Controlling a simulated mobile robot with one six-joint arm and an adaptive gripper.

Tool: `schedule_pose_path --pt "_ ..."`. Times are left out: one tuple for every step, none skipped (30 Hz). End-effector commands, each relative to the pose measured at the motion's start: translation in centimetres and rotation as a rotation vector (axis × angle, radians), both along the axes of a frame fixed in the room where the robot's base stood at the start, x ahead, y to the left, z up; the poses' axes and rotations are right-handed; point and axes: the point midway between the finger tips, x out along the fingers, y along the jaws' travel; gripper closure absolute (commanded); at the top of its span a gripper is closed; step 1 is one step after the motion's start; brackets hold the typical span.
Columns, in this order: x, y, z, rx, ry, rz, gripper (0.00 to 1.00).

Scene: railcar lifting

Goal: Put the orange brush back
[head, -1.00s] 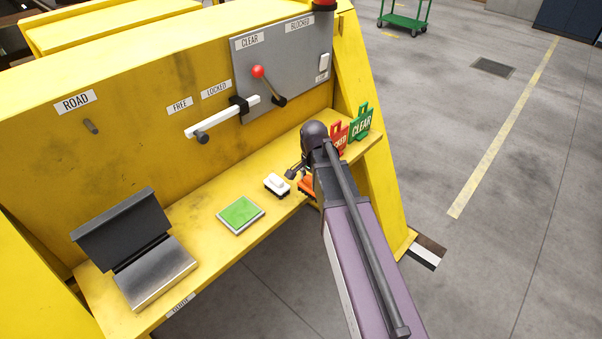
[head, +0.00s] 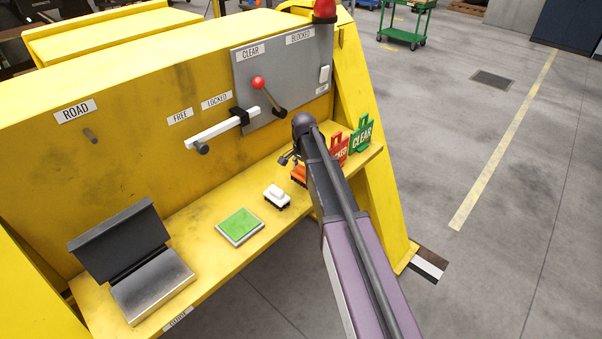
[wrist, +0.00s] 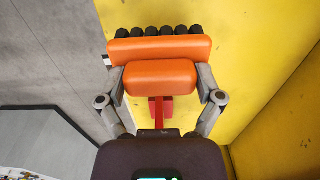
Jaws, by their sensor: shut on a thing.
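The orange brush (wrist: 160,48) has an orange block and handle with a row of black bristles along one edge. In the wrist view my gripper (wrist: 161,80) is shut on its handle, a finger on each side. In the head view the orange brush (head: 298,173) shows only partly, beside my gripper (head: 291,159) and behind my arm.
A white brush (head: 277,197) and a green pad (head: 240,227) lie on the shelf. An open metal box (head: 150,285) stands at its left. The red tag (head: 340,150) and green CLEAR tag (head: 361,134) stand close right. The white lever (head: 222,129) sticks out above.

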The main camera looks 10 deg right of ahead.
Motion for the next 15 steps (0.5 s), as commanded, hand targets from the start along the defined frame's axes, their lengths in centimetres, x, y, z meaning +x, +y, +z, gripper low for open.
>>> schedule_pose_path --pt "1.2 0.0 -0.1 0.0 0.0 0.0 0.53" --pt "1.5 0.0 -0.2 0.0 0.0 0.0 0.53" --pt "1.8 0.0 -0.2 0.0 0.0 0.0 0.53" --pt "2.1 0.1 -0.2 0.0 0.0 0.0 0.53" --pt "2.2 0.1 -0.2 0.0 0.0 0.0 0.53" --pt "2.4 0.1 -0.2 0.0 0.0 0.0 0.53" --pt "2.4 0.1 -0.2 0.0 0.0 0.0 0.53" --pt "2.5 0.1 -0.2 0.0 0.0 0.0 0.53" --pt "2.5 0.0 -0.2 0.0 0.0 -0.001 0.53" --pt "2.5 0.0 -0.2 0.0 0.0 -0.001 0.53" --pt "2.5 0.0 -0.2 0.0 0.0 -0.001 0.53" --pt "2.4 0.0 -0.2 0.0 0.0 -0.001 0.53" --pt "2.4 0.0 -0.2 0.0 0.0 -0.001 0.53" --pt "2.4 0.0 -0.2 0.0 0.0 -0.001 0.53" --pt "2.4 0.0 -0.2 0.0 0.0 -0.001 0.53"
